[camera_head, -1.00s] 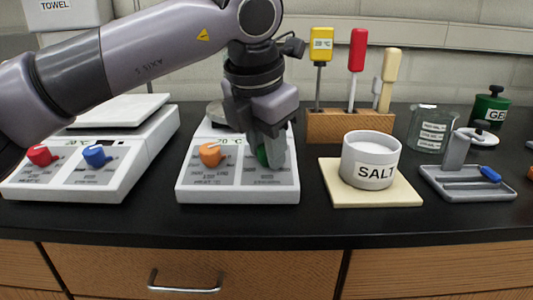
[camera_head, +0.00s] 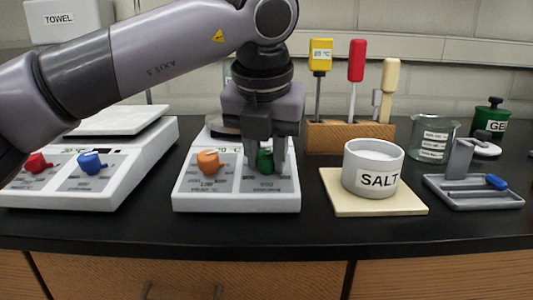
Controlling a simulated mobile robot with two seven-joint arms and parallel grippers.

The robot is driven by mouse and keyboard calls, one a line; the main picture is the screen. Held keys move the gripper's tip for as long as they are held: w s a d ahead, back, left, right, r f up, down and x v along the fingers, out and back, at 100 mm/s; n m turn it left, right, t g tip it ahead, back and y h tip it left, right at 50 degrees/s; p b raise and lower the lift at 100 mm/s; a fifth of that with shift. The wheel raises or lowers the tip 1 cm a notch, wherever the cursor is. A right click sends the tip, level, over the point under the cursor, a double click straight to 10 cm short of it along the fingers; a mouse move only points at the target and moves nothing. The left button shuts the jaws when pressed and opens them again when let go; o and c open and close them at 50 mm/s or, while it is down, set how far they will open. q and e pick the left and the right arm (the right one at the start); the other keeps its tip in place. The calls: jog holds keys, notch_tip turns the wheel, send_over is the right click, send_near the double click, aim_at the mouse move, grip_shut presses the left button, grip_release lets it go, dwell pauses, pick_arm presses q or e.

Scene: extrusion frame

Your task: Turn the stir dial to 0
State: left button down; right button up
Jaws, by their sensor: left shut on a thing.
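My left gripper (camera_head: 264,160) reaches down from above onto the front panel of the middle hot plate (camera_head: 237,203). Its fingers are shut on the green dial (camera_head: 265,163) on the right half of that panel. Part of the dial is hidden by the fingers, and its pointer cannot be read. An orange dial (camera_head: 209,162) sits on the left half of the same panel. The panel print is too small to read. My right gripper is not in view.
Another hot plate with a red dial (camera_head: 38,163) and a blue dial (camera_head: 92,163) stands at left. A salt crucible (camera_head: 372,168) sits on a pale tile (camera_head: 340,203) to the right. A wooden tool rack (camera_head: 345,137) and a beaker (camera_head: 427,145) stand behind.

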pick_arm(q)
jog(key=shift+r, duration=0.1)
jog(key=c, duration=0.8)
grip_release()
jog(key=p+v, duration=0.1)
jog(key=v, duration=0.6)
jog(key=shift+r, duration=0.1)
jog(key=shift+s, duration=0.1)
